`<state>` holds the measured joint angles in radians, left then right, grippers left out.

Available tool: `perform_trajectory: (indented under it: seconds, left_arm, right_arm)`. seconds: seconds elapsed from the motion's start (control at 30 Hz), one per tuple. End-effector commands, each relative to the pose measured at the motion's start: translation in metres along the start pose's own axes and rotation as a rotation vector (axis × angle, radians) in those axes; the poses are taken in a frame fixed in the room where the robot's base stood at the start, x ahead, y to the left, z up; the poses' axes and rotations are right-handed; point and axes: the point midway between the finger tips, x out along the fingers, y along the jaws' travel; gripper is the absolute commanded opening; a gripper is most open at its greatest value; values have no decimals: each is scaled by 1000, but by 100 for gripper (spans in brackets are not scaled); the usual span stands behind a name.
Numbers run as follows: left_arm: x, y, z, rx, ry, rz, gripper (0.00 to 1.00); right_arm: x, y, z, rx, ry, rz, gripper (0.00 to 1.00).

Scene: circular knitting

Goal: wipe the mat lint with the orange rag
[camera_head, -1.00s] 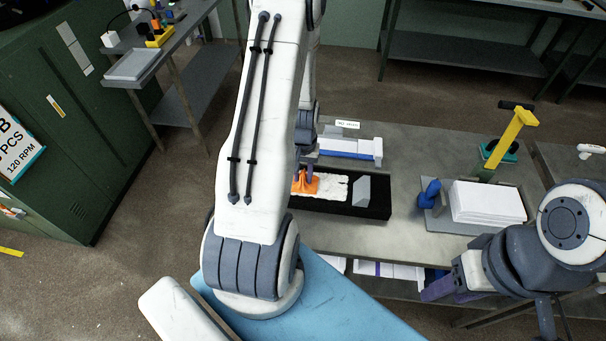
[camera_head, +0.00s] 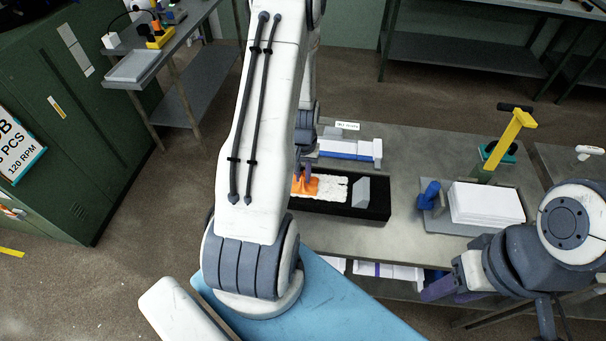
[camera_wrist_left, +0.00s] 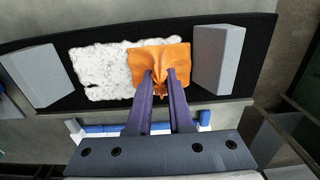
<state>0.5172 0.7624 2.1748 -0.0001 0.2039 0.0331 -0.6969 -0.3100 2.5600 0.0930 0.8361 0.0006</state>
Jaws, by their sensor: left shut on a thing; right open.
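The black mat (camera_head: 340,209) lies on the workbench, with a patch of white lint (camera_head: 333,187) on it. The orange rag (camera_head: 305,186) is bunched at the left end of the lint. My left gripper (camera_head: 303,170) is shut on the rag, partly hidden behind my arm. In the left wrist view the purple fingertips (camera_wrist_left: 160,76) pinch the rag (camera_wrist_left: 174,55), which spreads over the right end of the lint (camera_wrist_left: 100,72). Whether it presses on the mat (camera_wrist_left: 259,35) is unclear. My right gripper (camera_head: 438,289) is open at the bench's front, partly hidden by its arm.
A grey block (camera_head: 361,192) stands at the mat's right end; the wrist view shows another block (camera_wrist_left: 219,58) beside the rag. White and blue bars (camera_head: 345,149) lie behind the mat. Right of it are a blue part (camera_head: 429,194), a white stack (camera_head: 487,203) and a yellow post (camera_head: 508,140).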

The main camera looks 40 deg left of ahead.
Motion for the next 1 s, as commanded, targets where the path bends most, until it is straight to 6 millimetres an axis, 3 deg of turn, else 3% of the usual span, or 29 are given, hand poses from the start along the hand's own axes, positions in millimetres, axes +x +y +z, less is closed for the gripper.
perform_trajectory:
  seconds: [0.23,0.6,1.0]
  left_arm:
    - [0,6,0,2,0,0,0]
    - [2,43,0,2,-1,0,0]
    - [0,8,1,-5,-2,0,0]
  right_arm:
    - [0,0,0,0,0,0,50]
    - [-1,0,0,0,0,0,50]
    - [-4,0,0,0,0,0,50]
